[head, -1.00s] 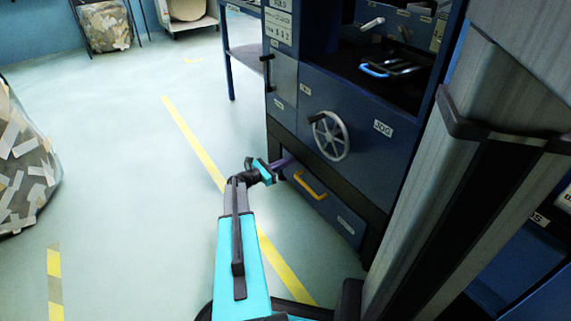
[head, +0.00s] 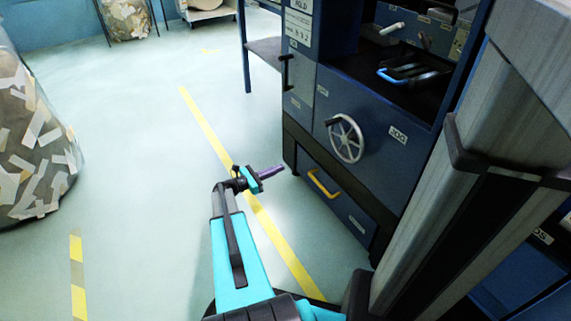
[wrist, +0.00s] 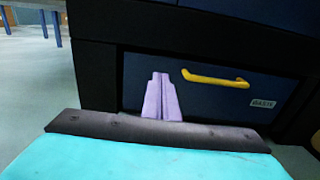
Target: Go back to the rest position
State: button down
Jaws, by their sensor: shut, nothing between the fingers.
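My gripper (head: 272,172) is at the end of my turquoise arm, to the left of the blue machine (head: 345,110) and above the floor. Its purple fingers are shut with nothing between them, and they also show in the wrist view (wrist: 161,97). The fingers point toward the machine's lower drawer (head: 345,205), which has a yellow handle (head: 323,184). In the wrist view the fingers appear left of that handle (wrist: 215,80), and they look apart from it. The drawer looks closed.
A grey handwheel (head: 346,138) and a blue handle (head: 398,78) are on the machine above the drawer. A bag of paper scraps (head: 35,150) stands at the left. Yellow floor tape (head: 210,130) crosses the open floor between the bag and the machine.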

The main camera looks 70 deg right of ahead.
jog(key=shift+w+a, duration=0.45)
jog(key=shift+a, duration=0.05)
jog(key=w+a+r+n+t+h+p, duration=0.1)
jog(key=w+a+r+n+t+p, duration=0.2)
jog(key=w+a+p, duration=0.5)
jog(key=w+a+r+n+t+h+p, duration=0.1)
jog(key=w+a+r+t+p, duration=0.1)
jog(key=w+a+r+p, duration=0.55)
jog(key=w+a+f+t+y+p, duration=0.15)
jog(key=a+p, duration=0.25)
jog(key=a, duration=0.6)
jog(key=w+a+t+y+p, duration=0.15)
jog(key=a+p, duration=0.35)
jog(key=a, duration=0.6)
jog(key=s+a+m+y+p, duration=0.3)
jog(key=s+a+m+y, duration=0.1)
jog(key=a, duration=0.7)
jog(key=s+a+r+m+y+p, duration=0.1)
jog(key=s+a+m+y, duration=0.3)
jog(key=a, duration=0.8)
jog(key=s+a+r+m+g+y+p, duration=0.1)
jog(key=s+a+m+y+p, duration=0.3)
jog(key=a, duration=0.7)
jog(key=s+m, duration=0.1)
jog(key=s, duration=0.1)
jog(key=shift+s+a+p, duration=0.15)
jog(key=shift+s+p, duration=0.15)
jog(key=shift+p, duration=0.05)
